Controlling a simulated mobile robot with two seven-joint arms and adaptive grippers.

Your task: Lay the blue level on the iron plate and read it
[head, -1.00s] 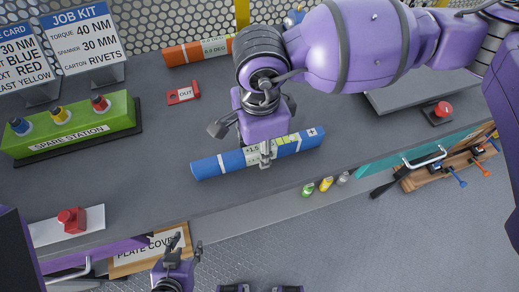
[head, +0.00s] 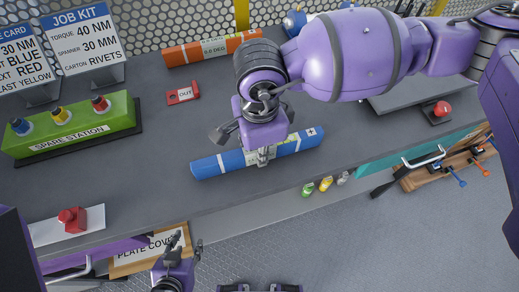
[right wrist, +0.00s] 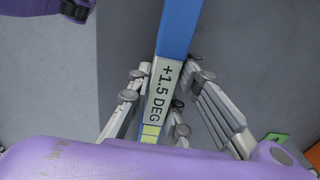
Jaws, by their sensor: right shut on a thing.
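The blue level (head: 215,165) is a long bar over the dark grey worktop, left of my right gripper's arm and near the front edge. My right gripper (head: 264,154) is shut on its middle from above. In the right wrist view the fingers (right wrist: 160,108) flank the level (right wrist: 178,35), and its label reads "+1.5 DEG". I cannot tell whether the level touches the surface below. My left gripper (head: 184,246) is open and empty at the front edge, by the "PLATE COVER" board (head: 135,258). A flat grey plate (head: 385,98) shows at right, partly behind my right arm.
An orange level (head: 190,50) lies at the back beside a red "OUT" tag (head: 183,94).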

